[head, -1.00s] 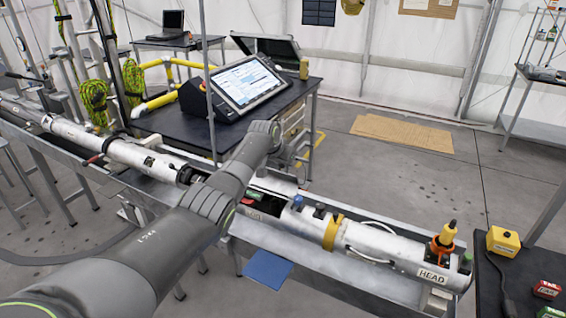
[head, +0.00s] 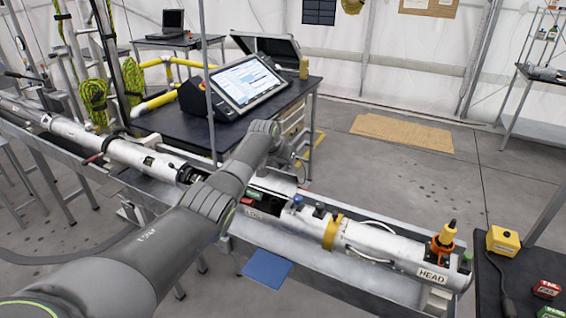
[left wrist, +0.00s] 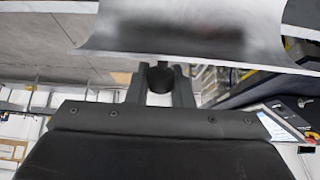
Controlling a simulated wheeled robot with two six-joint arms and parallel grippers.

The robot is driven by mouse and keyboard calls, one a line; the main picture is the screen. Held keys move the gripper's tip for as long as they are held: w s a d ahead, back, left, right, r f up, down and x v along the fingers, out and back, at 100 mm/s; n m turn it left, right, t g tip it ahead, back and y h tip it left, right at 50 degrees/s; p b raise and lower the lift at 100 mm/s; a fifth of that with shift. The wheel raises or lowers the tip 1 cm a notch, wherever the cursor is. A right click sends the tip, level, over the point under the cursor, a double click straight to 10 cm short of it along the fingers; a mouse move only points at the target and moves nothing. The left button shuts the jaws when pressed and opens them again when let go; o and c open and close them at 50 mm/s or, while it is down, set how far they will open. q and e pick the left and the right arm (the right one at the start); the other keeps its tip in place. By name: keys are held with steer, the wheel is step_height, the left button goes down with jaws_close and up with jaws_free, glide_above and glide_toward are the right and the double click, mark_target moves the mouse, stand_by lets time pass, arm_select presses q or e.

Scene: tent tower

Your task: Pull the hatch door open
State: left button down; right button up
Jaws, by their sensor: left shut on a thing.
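The hatch door is a curved silvery panel (head: 276,181), standing raised at the far side of an opening in the long metal tube (head: 385,246). In the left wrist view its smooth curved sheet (left wrist: 185,28) fills the upper part. My left gripper (left wrist: 160,78) is shut on a dark round handle between its fingers, just below the sheet's edge. In the head view my left arm crosses the tube, and the gripper is small and partly hidden behind the wrist. Dark space and a green part show in the opening. My right gripper is not in view.
The tube rests in a long metal trough (head: 330,277). A black table with a tilted console screen (head: 247,84) stands behind the opening. A yellow box (head: 503,241) sits on a dark table at right.

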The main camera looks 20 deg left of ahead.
arm_select(q)
steer(key=shift+s+d+f, duration=0.1)
steer(key=shift+s+f, duration=0.05)
steer(key=shift+f, duration=0.3)
steer(key=c, duration=1.5)
jaws_free()
steer(key=shift+o, duration=1.1)
steer(key=shift+w, duration=0.3)
steer(key=shift+r, duration=0.1)
steer(key=shift+v, duration=1.1)
steer(key=b+v, duration=0.2)
steer(key=v, duration=1.3)
steer(key=shift+b, duration=0.35)
